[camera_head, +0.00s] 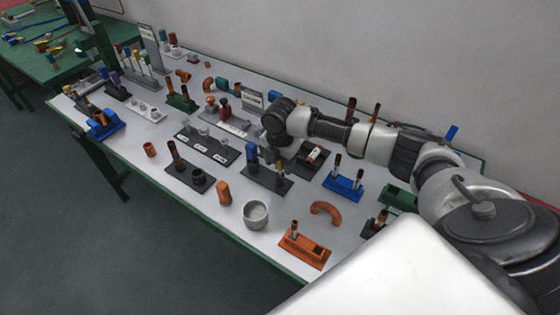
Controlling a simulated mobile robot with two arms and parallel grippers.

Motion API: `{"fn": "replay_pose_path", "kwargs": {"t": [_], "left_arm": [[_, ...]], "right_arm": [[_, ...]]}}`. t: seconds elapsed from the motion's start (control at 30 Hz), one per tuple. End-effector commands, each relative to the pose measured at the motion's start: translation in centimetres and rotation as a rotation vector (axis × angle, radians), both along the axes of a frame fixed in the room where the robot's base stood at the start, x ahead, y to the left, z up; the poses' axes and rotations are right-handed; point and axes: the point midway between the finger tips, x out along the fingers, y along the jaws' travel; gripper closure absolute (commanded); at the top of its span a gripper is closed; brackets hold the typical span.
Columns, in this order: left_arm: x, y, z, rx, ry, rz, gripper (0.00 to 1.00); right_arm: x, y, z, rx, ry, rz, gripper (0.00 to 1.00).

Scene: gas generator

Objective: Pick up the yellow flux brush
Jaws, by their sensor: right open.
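Small yellow-tipped upright items stand in a grey rack (140,80) at the far left of the white table; they are too small for me to tell whether one is the yellow flux brush. My right arm reaches in from the right across the back of the table. My right gripper (276,148) points down near the table's middle, open, its fingers small and dark against the holders below. It is well to the right of the grey rack. My left gripper is out of view.
Several holders crowd the white table, among them a blue one (343,186) and an orange one (304,249). A grey bowl (256,215) stands near the front edge. A green table (45,65) with loose items is at far left. A wall runs behind.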

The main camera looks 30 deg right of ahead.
Motion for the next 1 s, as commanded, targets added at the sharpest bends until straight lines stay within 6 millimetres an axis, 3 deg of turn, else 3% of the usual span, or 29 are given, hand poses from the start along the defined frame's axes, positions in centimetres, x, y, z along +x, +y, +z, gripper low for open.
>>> {"fn": "replay_pose_path", "kwargs": {"t": [0.27,0.6,1.0], "left_arm": [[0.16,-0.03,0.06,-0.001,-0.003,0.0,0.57],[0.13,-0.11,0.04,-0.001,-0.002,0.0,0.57],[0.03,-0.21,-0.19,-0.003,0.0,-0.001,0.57]], "right_arm": [[0.0,-0.02,-0.48,-0.001,-0.001,0.0,0.45],[0.01,-0.04,-0.43,-0.001,-0.001,-0.001,0.92],[0.08,-0.03,0.31,-0.001,-0.004,-0.001,0.92]]}}
